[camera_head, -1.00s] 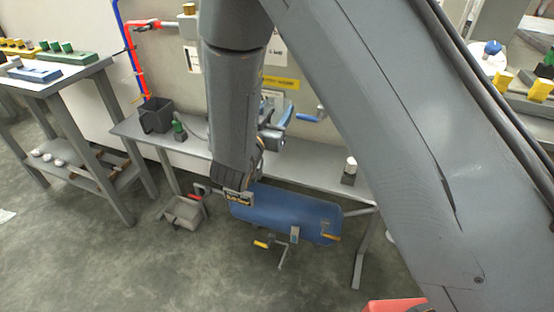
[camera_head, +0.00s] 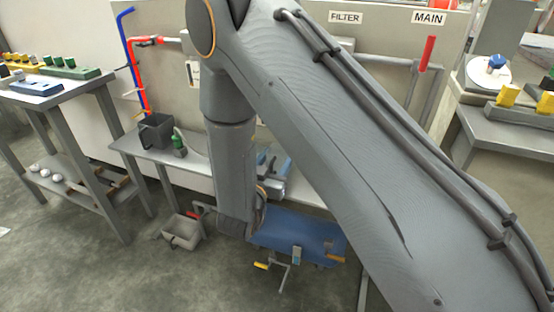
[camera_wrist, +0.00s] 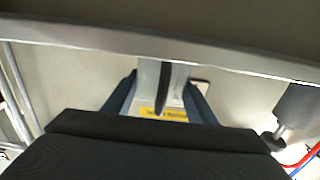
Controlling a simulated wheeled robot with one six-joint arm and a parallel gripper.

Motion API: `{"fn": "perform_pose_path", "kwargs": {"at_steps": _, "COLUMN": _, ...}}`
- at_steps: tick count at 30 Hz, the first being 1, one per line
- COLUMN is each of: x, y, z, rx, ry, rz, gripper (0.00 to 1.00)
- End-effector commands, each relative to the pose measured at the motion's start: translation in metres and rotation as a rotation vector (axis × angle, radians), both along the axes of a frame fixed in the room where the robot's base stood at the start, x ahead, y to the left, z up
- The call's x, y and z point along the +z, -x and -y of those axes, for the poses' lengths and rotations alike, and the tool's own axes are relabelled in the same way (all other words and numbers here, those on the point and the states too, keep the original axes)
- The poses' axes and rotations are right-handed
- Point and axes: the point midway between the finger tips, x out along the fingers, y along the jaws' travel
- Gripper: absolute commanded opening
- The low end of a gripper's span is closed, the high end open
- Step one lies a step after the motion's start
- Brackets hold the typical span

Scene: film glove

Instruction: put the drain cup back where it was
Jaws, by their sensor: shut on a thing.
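My gripper (camera_wrist: 161,92) shows at close range in the wrist view. It is shut on a pale grey piece with a dark strip (camera_wrist: 163,85). Only a small part of that piece shows, so I cannot tell its full shape or whether it is the drain cup. In the head view my arm hides the fingers and what they hold. A dark grey open container (camera_head: 155,131) stands on the left end of the bench under the red pipe (camera_head: 142,75). A lighter grey open tub (camera_head: 183,232) sits on the floor below. I cannot tell if either is the drain cup.
The bench (camera_head: 190,168) runs behind my arm, with a green-topped item (camera_head: 179,143) and a blue device (camera_head: 279,165) on it. A blue panel (camera_head: 295,232) with cranks is below. A second table (camera_head: 60,85) stands left. Floor at lower left is clear.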

Motion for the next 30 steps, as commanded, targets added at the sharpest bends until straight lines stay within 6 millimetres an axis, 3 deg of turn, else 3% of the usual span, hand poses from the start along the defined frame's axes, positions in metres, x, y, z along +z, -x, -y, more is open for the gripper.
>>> {"fn": "perform_pose_path", "kwargs": {"at_steps": 11, "x": -0.004, "y": 0.000, "z": 0.000, "rx": 0.000, "ry": -0.001, "rz": 0.001, "gripper": 0.24}}
{"fn": "perform_pose_path", "kwargs": {"at_steps": 12, "x": -0.003, "y": 0.000, "z": 0.000, "rx": 0.000, "ry": -0.001, "rz": 0.001, "gripper": 0.58}}
{"fn": "perform_pose_path", "kwargs": {"at_steps": 15, "x": -0.003, "y": 0.000, "z": 0.000, "rx": 0.000, "ry": -0.001, "rz": 0.001, "gripper": 0.70}}
{"fn": "perform_pose_path", "kwargs": {"at_steps": 25, "x": 0.001, "y": 0.000, "z": 0.000, "rx": 0.000, "ry": -0.002, "rz": 0.002, "gripper": 0.70}}
{"fn": "perform_pose_path", "kwargs": {"at_steps": 30, "x": 0.001, "y": 0.020, "z": -0.009, "rx": 0.004, "ry": -0.001, "rz": 0.000, "gripper": 0.70}}
